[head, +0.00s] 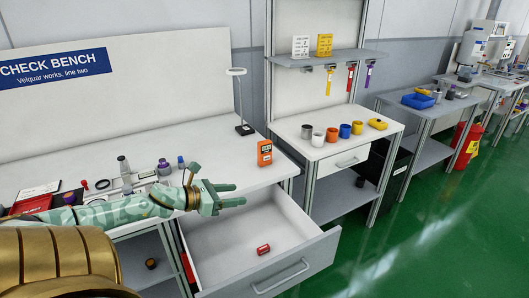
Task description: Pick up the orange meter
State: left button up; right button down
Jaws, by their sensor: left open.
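The orange meter (265,153) stands upright near the right end of the check bench's white top, with a dark display on its face. My left gripper (236,195) is open and empty, its fingers pointing right. In the picture it is below and left of the meter, near the bench's front edge and over the back of the open drawer. It is apart from the meter. My right gripper is not in view.
A drawer (311,272) stands open below, with a small red item (263,249) inside. A lamp (245,129) stands behind the meter. Several tools lie left on the bench. A second bench (318,152) with several coloured cups is at the right.

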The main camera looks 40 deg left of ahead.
aim_at(264, 148)
jog(key=i+j, duration=0.2)
jog(key=j, duration=0.15)
jog(key=i+j, duration=0.2)
jog(key=j, duration=0.15)
jog(key=i+j, duration=0.2)
jog(key=j, duration=0.15)
